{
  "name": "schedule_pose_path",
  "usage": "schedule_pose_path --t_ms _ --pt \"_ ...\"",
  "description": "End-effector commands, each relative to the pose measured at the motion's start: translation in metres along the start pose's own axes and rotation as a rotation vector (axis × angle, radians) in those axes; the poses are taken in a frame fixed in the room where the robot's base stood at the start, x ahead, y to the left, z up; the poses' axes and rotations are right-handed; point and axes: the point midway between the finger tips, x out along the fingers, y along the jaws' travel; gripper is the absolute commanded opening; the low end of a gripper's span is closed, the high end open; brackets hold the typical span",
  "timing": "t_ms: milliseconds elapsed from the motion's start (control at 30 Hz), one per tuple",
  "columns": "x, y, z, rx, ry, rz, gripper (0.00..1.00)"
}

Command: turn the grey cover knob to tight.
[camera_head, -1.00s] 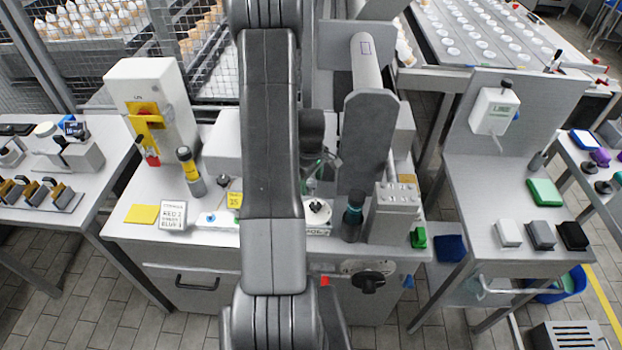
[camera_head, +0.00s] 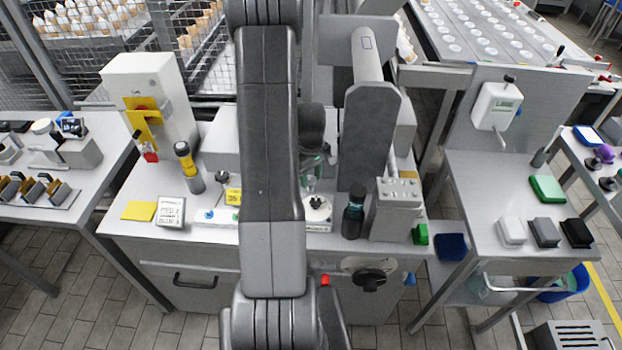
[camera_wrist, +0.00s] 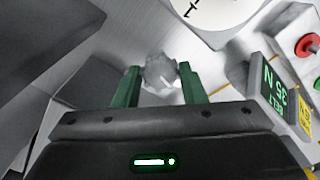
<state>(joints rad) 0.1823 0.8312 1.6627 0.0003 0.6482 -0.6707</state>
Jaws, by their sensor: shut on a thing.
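The grey cover knob (camera_wrist: 160,72) is a faceted grey piece in the wrist view. It sits between the two green fingers of my gripper (camera_wrist: 160,88), which is shut on it. In the head view my gripper (camera_head: 311,176) is over the middle of the bench, partly behind my arm. The knob is not clear in that view. No tight mark shows by the knob, so I cannot tell its setting.
A white round dial (camera_wrist: 215,10) and a panel display (camera_wrist: 276,97) with a red button (camera_wrist: 307,46) lie close to my gripper. In the head view a dark bottle (camera_head: 354,212) and a grey block (camera_head: 394,209) stand to its right.

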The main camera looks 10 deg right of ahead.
Motion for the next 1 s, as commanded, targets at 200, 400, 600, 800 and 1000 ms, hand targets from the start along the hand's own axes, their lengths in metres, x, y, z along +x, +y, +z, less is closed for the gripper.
schedule_pose_path --t_ms 200,400,600,800,1000 --pt "0.0029 0.0004 -0.0009 0.198 0.003 0.003 0.15" --pt "0.0023 0.0001 -0.0010 0.388 0.003 0.002 0.15" --pt "0.0019 -0.0003 -0.0010 0.578 0.003 0.002 0.15" --pt "0.0015 -0.0005 -0.0011 0.768 0.002 0.001 0.15" --pt "0.0008 -0.0005 -0.0016 0.955 0.004 0.001 0.15"
